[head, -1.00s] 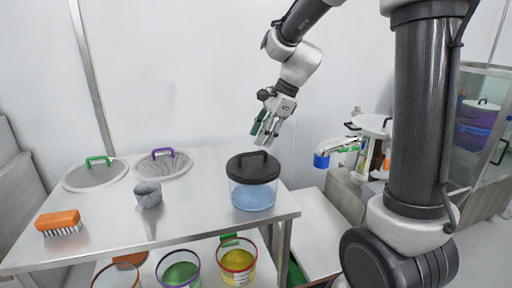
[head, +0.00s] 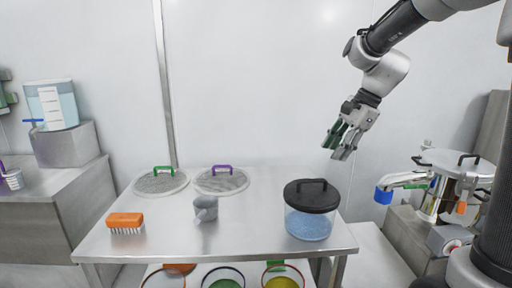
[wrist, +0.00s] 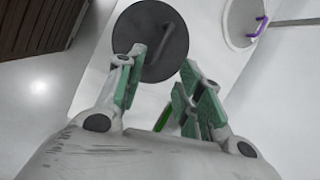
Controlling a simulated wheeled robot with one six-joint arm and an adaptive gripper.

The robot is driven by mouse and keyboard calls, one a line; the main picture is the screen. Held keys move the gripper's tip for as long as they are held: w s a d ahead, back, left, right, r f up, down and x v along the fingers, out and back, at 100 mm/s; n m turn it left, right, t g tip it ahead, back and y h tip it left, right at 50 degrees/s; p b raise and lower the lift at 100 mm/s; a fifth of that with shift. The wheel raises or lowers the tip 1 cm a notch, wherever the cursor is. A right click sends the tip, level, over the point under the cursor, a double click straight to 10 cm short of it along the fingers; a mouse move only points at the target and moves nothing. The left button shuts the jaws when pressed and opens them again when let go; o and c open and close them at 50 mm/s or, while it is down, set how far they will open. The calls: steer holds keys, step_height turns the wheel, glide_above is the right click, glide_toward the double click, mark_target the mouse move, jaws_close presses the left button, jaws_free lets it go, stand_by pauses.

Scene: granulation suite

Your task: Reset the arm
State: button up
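My gripper (head: 341,145) hangs in the air above and to the right of the black-lidded clear container, fingers pointing down to the left. In the wrist view the green-padded fingers (wrist: 160,90) are spread apart with nothing between them. My arm reaches in from the upper right of the head view. The container with blue contents (head: 308,223) stands on the right part of the steel table (head: 160,240). Its black lid (wrist: 150,40) shows beyond the fingertips in the wrist view, apart from them.
On the table are an orange brush (head: 125,221), a grey scoop-like cup (head: 205,208), and two mesh discs with green (head: 160,182) and purple (head: 221,180) handles. Several coloured-rim tubs stand below. Lidded equipment (head: 455,165) is at right; a water tank (head: 52,104) is at left.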

steer(key=s+d+n+h, duration=0.1)
steer(key=s+d+n, duration=0.2)
steer(key=s+n, duration=0.2)
steer(key=s+d+n+t+h, duration=0.1)
steer(key=s+n, duration=0.4)
steer(key=s, duration=0.6)
steer(key=s+d+n+t+h, duration=0.1)
steer(key=s+d+n, duration=0.3)
steer(key=s, duration=0.4)
steer(key=shift+d+f+n+h, duration=0.4)
steer(key=shift+d+h, duration=0.3)
steer(key=shift+d, duration=0.1)
